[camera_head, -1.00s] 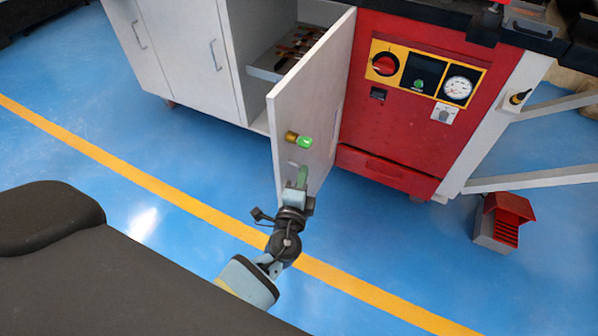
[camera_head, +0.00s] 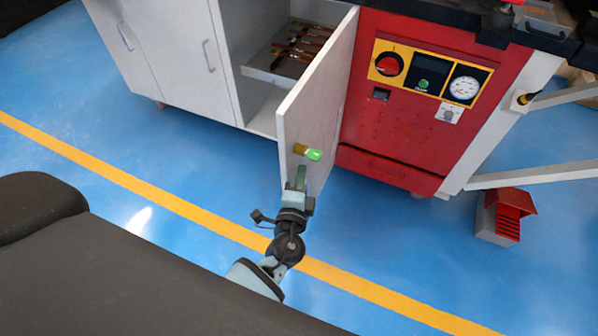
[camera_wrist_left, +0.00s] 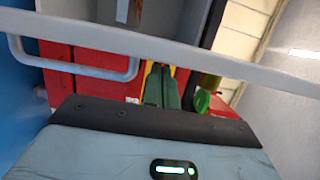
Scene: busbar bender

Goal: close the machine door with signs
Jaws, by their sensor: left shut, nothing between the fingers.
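The white machine door (camera_head: 320,95) stands open, swung out from the cabinet beside the red panel. No signs are readable on the face I see. A brass and green knob (camera_head: 308,152) sticks out low near its free edge. My left gripper (camera_head: 300,178) is shut and empty, its green fingers at the lower part of the door, just below the knob. I cannot tell whether they touch it. In the left wrist view the shut fingers (camera_wrist_left: 162,88) point ahead, with the knob (camera_wrist_left: 203,98) just to their right. My right gripper is out of view.
The open cabinet shows a drawer of tools (camera_head: 300,50). Right of the door is the red panel (camera_head: 400,130) with dial and gauge. A red and grey pedal box (camera_head: 505,215) stands on the floor at right. Blue floor in front is free.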

